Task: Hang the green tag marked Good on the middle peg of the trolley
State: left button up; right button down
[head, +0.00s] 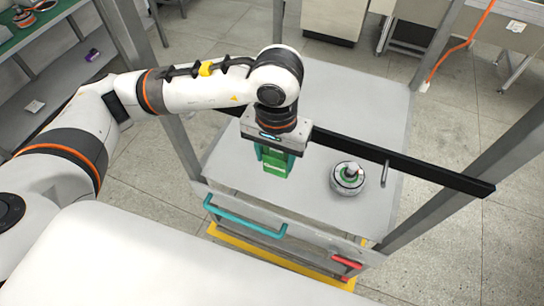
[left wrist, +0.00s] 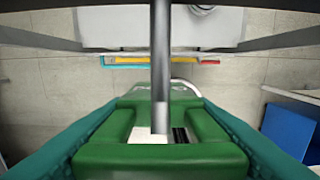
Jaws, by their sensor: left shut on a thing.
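My left gripper (head: 273,158) is shut on the green tag (head: 276,166) and holds it at the trolley's black crossbar (head: 410,170). In the left wrist view the tag (left wrist: 160,160) is a thick green frame with an opening, held between teal fingers. A grey peg (left wrist: 160,70) runs down the middle of that view, and its end overlaps the tag's opening. I cannot tell whether the peg passes through it. In the head view another peg (head: 385,173) shows on the bar to the right. The word on the tag is not readable. My right gripper is not in view.
A hub motor (head: 347,178) stands on the trolley's grey top (head: 330,100), right of the gripper. Grey posts (head: 437,45) rise at the trolley's sides. Teal (head: 245,218) and red (head: 346,265) handles are on its front. A shelf (head: 60,70) stands at the upper left.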

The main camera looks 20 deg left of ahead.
pick_arm(q)
jog(key=shift+w+p, duration=0.3)
jog(key=shift+w, duration=0.95)
jog(key=shift+w+f+b, duration=0.15)
jog(key=shift+f+b, duration=0.2)
jog(key=shift+b, duration=0.15)
jog(key=shift+w+f+b, duration=0.2)
jog(key=shift+w+b, duration=0.3)
jog(key=shift+b, duration=0.8)
jog(key=shift+d, duration=0.1)
jog(key=o, duration=1)
jog(key=shift+o, duration=0.2)
jog(key=shift+r, duration=0.1)
